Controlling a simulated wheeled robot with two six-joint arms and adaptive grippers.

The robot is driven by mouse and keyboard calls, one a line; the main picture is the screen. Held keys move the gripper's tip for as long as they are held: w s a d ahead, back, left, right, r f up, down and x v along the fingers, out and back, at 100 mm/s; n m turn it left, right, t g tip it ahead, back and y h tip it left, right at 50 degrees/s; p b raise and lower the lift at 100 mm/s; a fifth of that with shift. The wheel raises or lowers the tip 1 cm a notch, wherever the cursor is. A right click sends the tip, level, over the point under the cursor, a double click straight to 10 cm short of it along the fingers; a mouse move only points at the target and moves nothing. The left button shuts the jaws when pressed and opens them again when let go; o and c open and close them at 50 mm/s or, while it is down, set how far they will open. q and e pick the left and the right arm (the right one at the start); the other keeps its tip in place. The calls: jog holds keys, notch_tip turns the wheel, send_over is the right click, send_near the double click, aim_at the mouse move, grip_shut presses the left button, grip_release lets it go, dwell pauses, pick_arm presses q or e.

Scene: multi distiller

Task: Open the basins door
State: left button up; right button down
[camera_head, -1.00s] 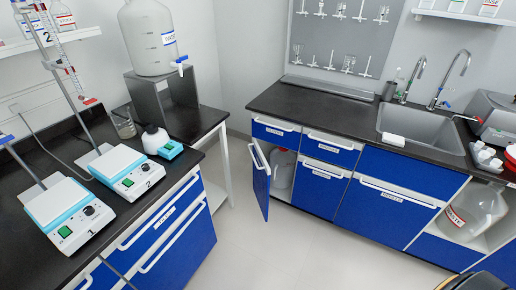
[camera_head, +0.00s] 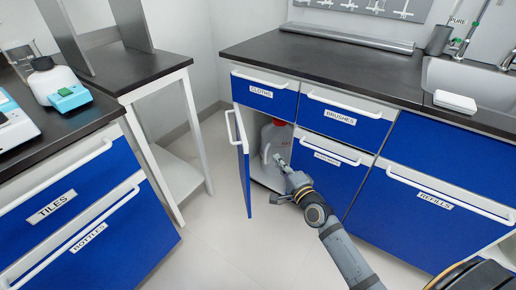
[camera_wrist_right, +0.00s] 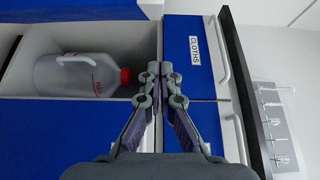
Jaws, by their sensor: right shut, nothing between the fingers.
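A blue cabinet door (camera_head: 243,165) with a white handle stands swung out, under the drawer labelled CLOTHS (camera_head: 264,94). I cannot read a label on this door. Its cupboard is open, with a translucent jug (camera_head: 270,141) inside; the jug's red cap and label show in the right wrist view (camera_wrist_right: 90,76). My right gripper (camera_head: 279,160) is in front of the cupboard opening, right of the open door. In the right wrist view its fingertips (camera_wrist_right: 160,68) are together and empty, near the opening's edge. My left gripper is out of view.
A closed door (camera_head: 328,176), its label too small to read, sits under the BRUSHES drawer (camera_head: 344,117). The REFILLS door (camera_head: 437,205) is to its right. A white-legged side table (camera_head: 150,65) stands left of the open door. The floor (camera_head: 215,245) between the benches is clear.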

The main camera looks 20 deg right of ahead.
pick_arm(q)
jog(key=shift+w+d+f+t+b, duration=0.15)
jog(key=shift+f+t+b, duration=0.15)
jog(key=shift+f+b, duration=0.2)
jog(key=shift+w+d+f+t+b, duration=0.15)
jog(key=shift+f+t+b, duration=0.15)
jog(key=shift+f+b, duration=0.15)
pick_arm(e)
jog(key=w+a, duration=0.5)
jog(key=w, duration=0.5)
jog(key=shift+a, duration=0.15)
jog(key=shift+w, duration=0.1)
